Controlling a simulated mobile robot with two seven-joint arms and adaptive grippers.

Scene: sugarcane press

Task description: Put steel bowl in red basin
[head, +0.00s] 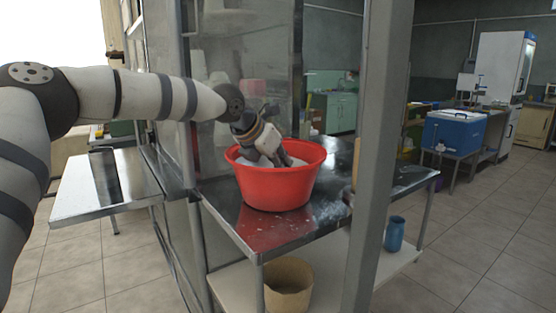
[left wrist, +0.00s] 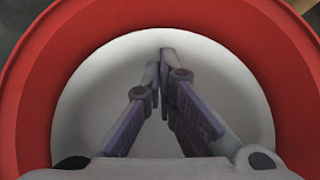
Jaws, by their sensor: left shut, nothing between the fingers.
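The red basin (head: 277,188) stands upright on the metal table. It rings the left wrist view (left wrist: 28,85). My left gripper (head: 285,159) points down into the basin's mouth; it also shows in the left wrist view (left wrist: 163,88), its fingers shut with nothing between them. A pale, smooth round surface (left wrist: 95,95) lies inside the basin beneath the fingers. I cannot tell whether it is the steel bowl or other contents, nor whether the fingers touch it. No steel bowl can be clearly made out elsewhere. My right gripper is not in view.
The metal table (head: 325,205) has bare room right of the basin. A grey post (head: 380,120) rises at its front. A tan bucket (head: 288,283) and a blue jug (head: 394,236) stand on the lower shelf. A glass panel (head: 255,50) rises behind the basin.

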